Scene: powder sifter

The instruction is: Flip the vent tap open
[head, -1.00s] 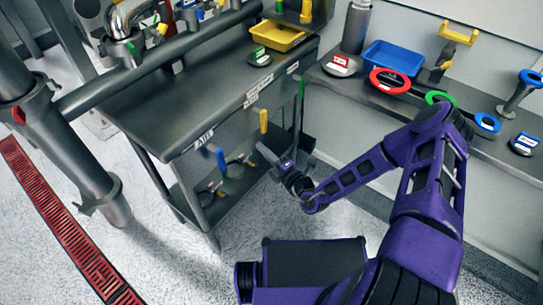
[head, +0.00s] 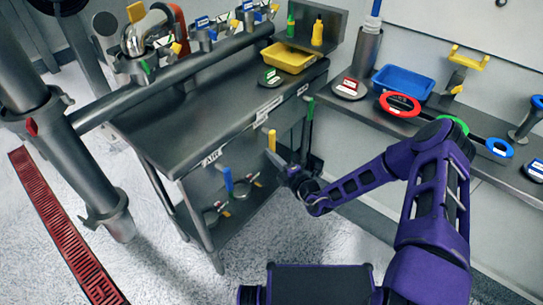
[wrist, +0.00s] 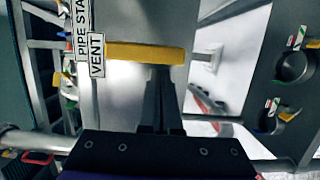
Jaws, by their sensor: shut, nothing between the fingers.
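The vent tap's yellow lever (head: 271,140) hangs down from the bench's front edge in the head view. In the wrist view the lever (wrist: 145,54) lies across the picture beside the VENT label (wrist: 97,55). My gripper (head: 270,154) is shut and empty at the lever's lower part. In the wrist view its fingertips (wrist: 160,70) reach the lever's lower edge in the picture; I cannot tell whether they touch it. The tap's body behind the lever is not clear to see.
A blue lever (head: 228,179) hangs to the left by the AIR label (head: 212,158), and a green lever (head: 310,108) to the right. The steel bench (head: 190,120) has a lower shelf. A side counter (head: 400,125) holds a blue tray (head: 403,82) and rings.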

